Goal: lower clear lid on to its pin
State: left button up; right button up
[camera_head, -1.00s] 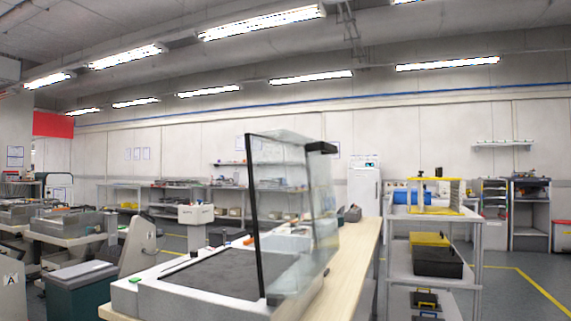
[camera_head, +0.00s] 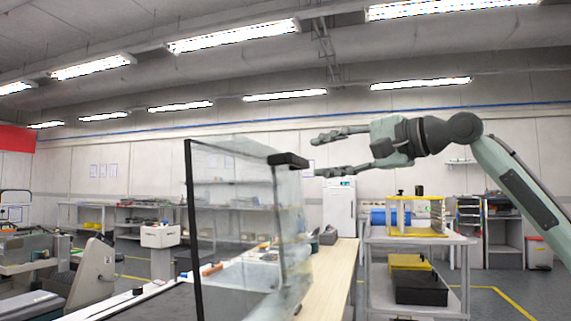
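The clear lid (camera_head: 235,215) stands raised, nearly upright, on a box-like station with a dark bed (camera_head: 150,304) at the lower left. It has a black edge bar on its left side and a black handle block (camera_head: 288,160) at its top right corner. My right gripper (camera_head: 318,154) comes in from the right, just right of the handle block in the picture. Its two fingers point left and are spread apart, with nothing between them. Contact with the lid is not visible. The pin cannot be made out. My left gripper is not in view.
The wooden bench (camera_head: 335,275) runs back beside the station. A metal trolley (camera_head: 418,240) on the right carries a yellow frame, a blue cylinder and a black case (camera_head: 422,288). A grey machine (camera_head: 92,275) stands at the left. Floor shows at the far right.

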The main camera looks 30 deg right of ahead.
aim_at(301, 161)
jog(key=p+x, duration=0.1)
jog(key=x, duration=0.4)
jog(key=shift+w+a+p, duration=0.15)
jog(key=shift+w+p, duration=0.05)
jog(key=shift+p, duration=0.15)
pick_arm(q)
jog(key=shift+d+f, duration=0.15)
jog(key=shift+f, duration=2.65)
pick_arm(e)
jog(key=shift+w+a+f, duration=0.15)
jog(key=shift+w+a, duration=0.05)
jog(key=shift+w, duration=0.5)
grip_shut()
